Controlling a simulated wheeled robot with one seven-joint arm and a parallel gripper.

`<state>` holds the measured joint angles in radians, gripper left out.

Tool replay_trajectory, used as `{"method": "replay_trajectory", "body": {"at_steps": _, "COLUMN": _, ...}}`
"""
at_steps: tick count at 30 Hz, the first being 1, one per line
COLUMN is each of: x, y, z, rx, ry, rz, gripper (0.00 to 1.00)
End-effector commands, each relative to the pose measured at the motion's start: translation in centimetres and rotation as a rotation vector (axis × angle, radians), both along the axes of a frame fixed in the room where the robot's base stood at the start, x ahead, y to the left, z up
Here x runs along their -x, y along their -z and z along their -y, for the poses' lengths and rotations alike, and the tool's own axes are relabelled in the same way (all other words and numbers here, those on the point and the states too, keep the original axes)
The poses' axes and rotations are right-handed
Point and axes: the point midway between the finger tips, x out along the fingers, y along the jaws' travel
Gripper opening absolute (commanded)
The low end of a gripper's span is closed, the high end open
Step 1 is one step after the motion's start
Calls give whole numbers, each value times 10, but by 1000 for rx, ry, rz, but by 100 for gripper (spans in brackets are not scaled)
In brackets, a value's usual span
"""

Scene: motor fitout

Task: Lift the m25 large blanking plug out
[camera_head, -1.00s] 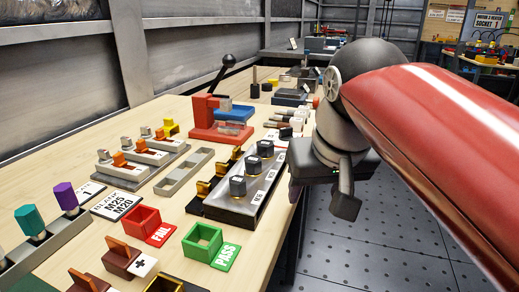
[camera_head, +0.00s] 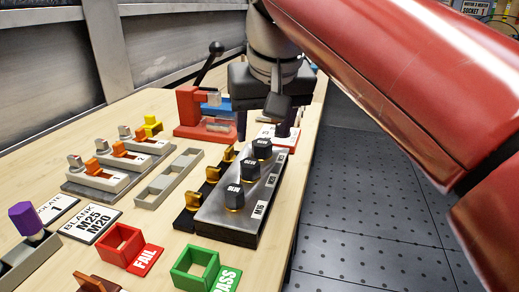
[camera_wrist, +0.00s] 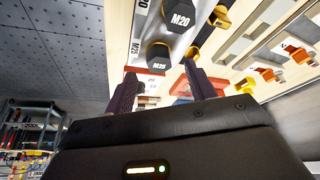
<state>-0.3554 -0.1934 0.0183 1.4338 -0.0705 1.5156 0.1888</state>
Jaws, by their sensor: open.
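The M25 large blanking plug (camera_head: 262,148) is a black hexagonal head, upright at the far end of a row of plugs on a grey metal block (camera_head: 222,220). In the wrist view the plug (camera_wrist: 159,58), marked M25, shows just beyond and between my fingertips. My gripper (camera_head: 265,128) is open and empty, with its fingers pointing down at the far end of the block. In the wrist view my gripper (camera_wrist: 161,76) has its two dark fingers wide apart. I cannot tell whether either finger touches the plug.
The M20 plug (camera_head: 248,170) and M16 plug (camera_head: 234,195) stand nearer on the block. Brass parts (camera_head: 194,200) line its left side. A red-and-blue lever press (camera_head: 190,108) stands beyond on the left. Green PASS (camera_head: 195,266) and red FAIL (camera_head: 120,246) boxes sit in front.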

Motion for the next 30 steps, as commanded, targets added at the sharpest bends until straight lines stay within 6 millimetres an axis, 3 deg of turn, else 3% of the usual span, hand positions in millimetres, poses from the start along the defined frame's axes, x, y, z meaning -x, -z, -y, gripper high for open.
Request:
{"method": "replay_trajectory", "body": {"at_steps": 6, "x": -12, "y": 27, "z": -2, "rx": 0, "ry": 0, "rz": -2, "gripper": 55}}
{"method": "replay_trajectory", "body": {"at_steps": 14, "x": -14, "y": 29, "z": -2, "rx": 0, "ry": 1, "rz": 0, "gripper": 55}}
{"method": "replay_trajectory", "body": {"at_steps": 25, "x": -14, "y": 28, "z": -2, "rx": 0, "ry": 1, "rz": 0, "gripper": 10}}
{"method": "replay_trajectory", "body": {"at_steps": 30, "x": -14, "y": 28, "z": -2, "rx": 0, "ry": 1, "rz": 0, "gripper": 7}}
